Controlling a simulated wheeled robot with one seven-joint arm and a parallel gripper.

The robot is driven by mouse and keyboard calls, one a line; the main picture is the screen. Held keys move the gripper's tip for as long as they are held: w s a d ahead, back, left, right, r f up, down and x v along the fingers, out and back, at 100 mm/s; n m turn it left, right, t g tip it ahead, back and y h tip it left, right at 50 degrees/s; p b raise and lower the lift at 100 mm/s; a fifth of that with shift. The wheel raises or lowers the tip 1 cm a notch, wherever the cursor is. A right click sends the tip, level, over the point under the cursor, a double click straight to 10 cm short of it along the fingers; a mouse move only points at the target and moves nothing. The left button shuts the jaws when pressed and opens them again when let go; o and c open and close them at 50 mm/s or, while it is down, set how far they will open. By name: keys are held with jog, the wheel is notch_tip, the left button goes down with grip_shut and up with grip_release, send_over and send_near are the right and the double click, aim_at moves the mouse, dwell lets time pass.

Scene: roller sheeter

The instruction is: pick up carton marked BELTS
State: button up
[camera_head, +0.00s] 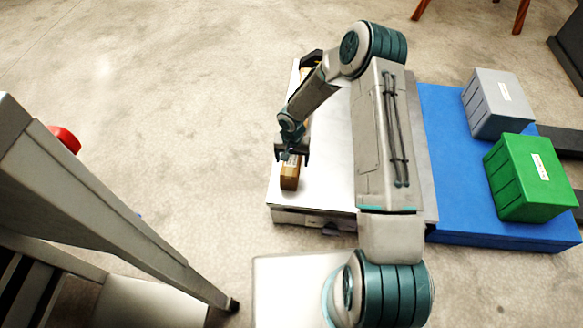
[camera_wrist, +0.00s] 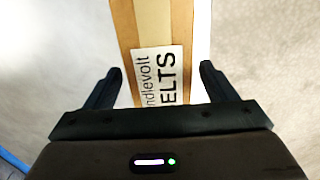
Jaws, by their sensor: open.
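In the head view the carton (camera_head: 290,178) lies on a white-topped surface (camera_head: 325,175). My gripper (camera_wrist: 158,82) is open, with one finger on each side of the carton. In the head view my gripper (camera_head: 291,157) is over the carton. I cannot tell whether the fingers touch it.
A blue platform (camera_head: 455,200) stands right of the white surface and bears a grey bin (camera_head: 498,105) and a green bin (camera_head: 530,178). A grey frame (camera_head: 110,200) with a red knob (camera_head: 65,138) stands at the left. Bare floor lies between the frame and the white surface.

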jog(key=shift+f, duration=0.75)
jog(key=shift+r, duration=0.1)
jog(key=c, duration=1.4)
